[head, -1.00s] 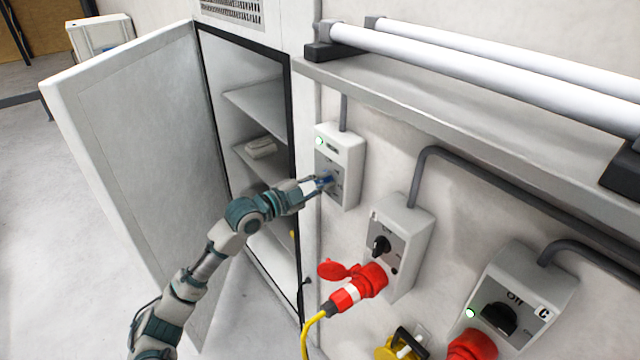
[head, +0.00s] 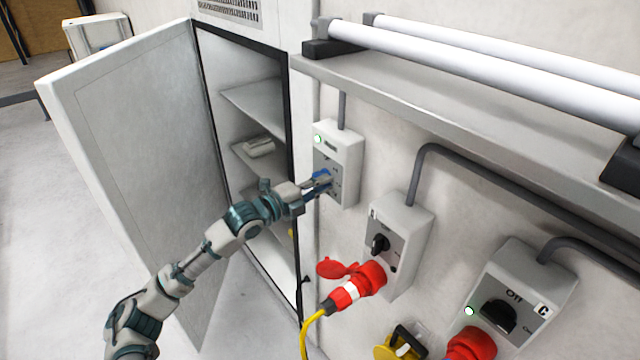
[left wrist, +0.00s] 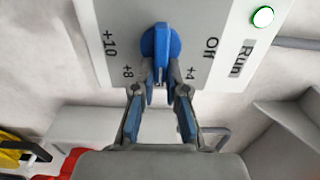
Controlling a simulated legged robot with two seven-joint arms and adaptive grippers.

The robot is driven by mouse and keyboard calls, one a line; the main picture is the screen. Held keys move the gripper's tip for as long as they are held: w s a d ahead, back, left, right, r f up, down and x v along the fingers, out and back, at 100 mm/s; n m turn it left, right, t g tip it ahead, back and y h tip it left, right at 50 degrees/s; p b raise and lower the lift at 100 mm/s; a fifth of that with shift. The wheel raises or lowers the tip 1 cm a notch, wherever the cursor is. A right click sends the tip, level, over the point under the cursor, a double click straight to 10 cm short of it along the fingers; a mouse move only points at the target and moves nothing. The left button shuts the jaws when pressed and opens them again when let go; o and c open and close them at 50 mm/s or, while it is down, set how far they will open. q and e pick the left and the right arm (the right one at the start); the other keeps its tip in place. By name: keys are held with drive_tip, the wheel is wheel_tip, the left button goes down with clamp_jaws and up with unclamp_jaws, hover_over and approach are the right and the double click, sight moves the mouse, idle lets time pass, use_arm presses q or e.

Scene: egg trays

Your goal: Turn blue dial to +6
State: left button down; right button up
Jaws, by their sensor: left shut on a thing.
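The blue dial (left wrist: 160,52) sits on the face of a white control box (head: 344,150) on the wall. In the left wrist view the box face (left wrist: 105,22) carries the marks +10, +8, +4, Off and Run, and a lit green-white lamp (left wrist: 263,17). My left gripper (left wrist: 162,88) is at the dial, its two fingers on either side of the dial's raised grip and shut on it. The dial's grip runs toward the gripper, between the +8 and +4 marks; any mark there is hidden. In the head view my left gripper (head: 318,184) partly covers the dial. My right gripper is not in view.
An open white cabinet door (head: 135,140) stands left of the box. A second box (head: 405,225) with a black switch and a red plug (head: 365,283) is to the right, then a box marked C (head: 525,275). A shelf (head: 400,115) with white tubes runs above.

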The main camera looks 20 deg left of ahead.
use_arm(q)
drive_tip(key=shift+d+f, duration=0.1)
drive_tip(key=shift+f, duration=0.05)
drive_tip(key=c, duration=1.2)
unclamp_jaws()
drive_tip(key=v, duration=1.2)
drive_tip(key=shift+w, duration=0.1)
